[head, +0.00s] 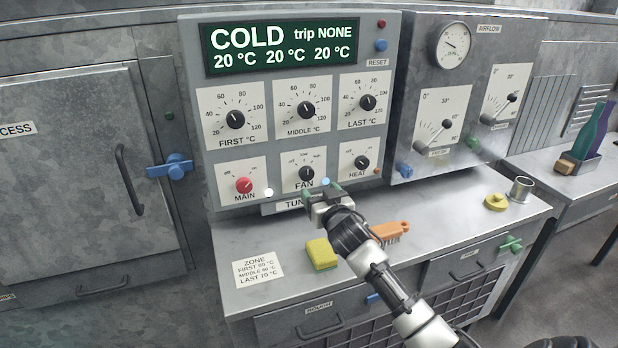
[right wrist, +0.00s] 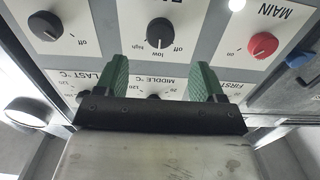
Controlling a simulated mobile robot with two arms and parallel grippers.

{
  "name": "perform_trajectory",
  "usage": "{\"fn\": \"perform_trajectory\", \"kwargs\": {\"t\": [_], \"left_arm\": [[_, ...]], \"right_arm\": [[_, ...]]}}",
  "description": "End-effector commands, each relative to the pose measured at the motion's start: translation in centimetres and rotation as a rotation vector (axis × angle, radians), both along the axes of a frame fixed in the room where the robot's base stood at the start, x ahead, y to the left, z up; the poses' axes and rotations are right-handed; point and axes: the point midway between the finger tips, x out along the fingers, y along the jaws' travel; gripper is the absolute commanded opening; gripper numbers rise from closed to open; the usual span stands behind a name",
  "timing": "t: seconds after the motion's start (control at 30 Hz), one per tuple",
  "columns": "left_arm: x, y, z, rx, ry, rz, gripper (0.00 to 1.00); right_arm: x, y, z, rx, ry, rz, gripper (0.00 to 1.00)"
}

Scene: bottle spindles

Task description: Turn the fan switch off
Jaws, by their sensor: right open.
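The fan switch is a black rotary knob (head: 306,174) on a white plate marked FAN, in the bottom row of the grey control panel (head: 300,90). In the right wrist view, which is upside down, the fan knob (right wrist: 160,32) shows with "off", "low" and "high" beside it; its exact setting is hard to read. My right gripper (head: 323,189) is open and empty in front of the panel's lower edge, by the FAN plate. In the wrist view its two green fingers (right wrist: 162,80) are spread, with the knob past their tips and roughly centred between them. My left gripper is out of view.
The red MAIN knob (head: 244,185) is left of FAN and the black HEAT knob (head: 362,162) right of it. A yellow sponge (head: 321,254) and an orange brush (head: 391,233) lie on the metal counter (head: 225,240) below. The display (head: 281,46) reads COLD, trip NONE.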

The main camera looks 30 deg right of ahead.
Motion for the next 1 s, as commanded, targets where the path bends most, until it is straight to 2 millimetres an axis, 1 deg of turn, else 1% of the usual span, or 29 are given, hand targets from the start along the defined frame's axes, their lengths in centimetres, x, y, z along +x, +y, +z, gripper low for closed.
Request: {"fn": "perform_trajectory", "kwargs": {"t": [0.03, 0.2, 0.3, 0.4, 0.6, 0.87, 0.93, 1.0], "left_arm": [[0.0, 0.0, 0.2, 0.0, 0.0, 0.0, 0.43], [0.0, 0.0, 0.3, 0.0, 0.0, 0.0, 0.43], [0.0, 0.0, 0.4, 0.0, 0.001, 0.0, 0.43], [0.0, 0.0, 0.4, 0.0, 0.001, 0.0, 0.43], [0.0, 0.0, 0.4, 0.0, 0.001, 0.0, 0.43], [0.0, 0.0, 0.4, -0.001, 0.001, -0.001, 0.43], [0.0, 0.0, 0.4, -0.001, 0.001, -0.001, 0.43], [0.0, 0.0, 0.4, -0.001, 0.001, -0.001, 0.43]], "right_arm": [[1.0, -0.3, 0.2, -0.001, -0.001, -0.001, 0.69], [4.2, -1.0, 0.1, 0.0, 0.001, -0.002, 0.69], [5.7, -1.3, 0.2, -0.001, 0.001, -0.001, 0.69], [6.8, -1.6, 0.0, -0.001, 0.002, -0.001, 0.69], [7.9, -1.8, 0.0, -0.001, 0.002, 0.001, 0.69], [7.9, -1.8, 0.0, -0.001, 0.002, 0.001, 0.69], [7.9, -1.8, 0.0, -0.001, 0.002, 0.0, 0.61], [7.9, -1.8, 0.0, -0.001, 0.002, 0.0, 0.51]]}}
